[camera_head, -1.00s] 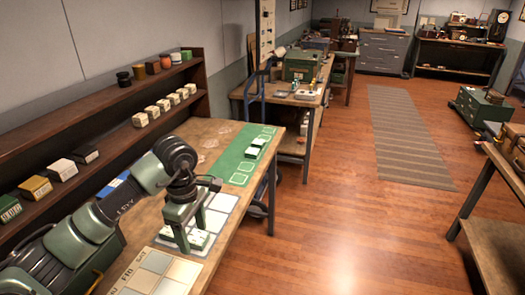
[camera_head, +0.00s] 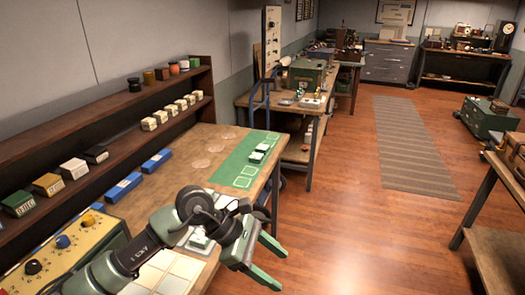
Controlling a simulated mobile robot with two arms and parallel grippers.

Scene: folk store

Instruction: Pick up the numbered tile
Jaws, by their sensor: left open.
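Two pale tiles with green sides lie on the green mat (camera_head: 228,176), a nearer tile (camera_head: 257,157) and one just behind it. Another pale tile (camera_head: 199,241) lies on the white squared sheet near the table's right edge, partly hidden by my left arm. I cannot read numbers on any of them. My left gripper (camera_head: 283,271) is open and empty. Its two green fingers point right, past the table's edge and over the floor, to the right of the tile on the white sheet. My right gripper is not in view.
A dark shelf (camera_head: 95,140) with small boxes and jars runs along the wall behind the table (camera_head: 180,190). Blue blocks (camera_head: 123,187) and a panel with knobs (camera_head: 62,255) are on the table's left side.

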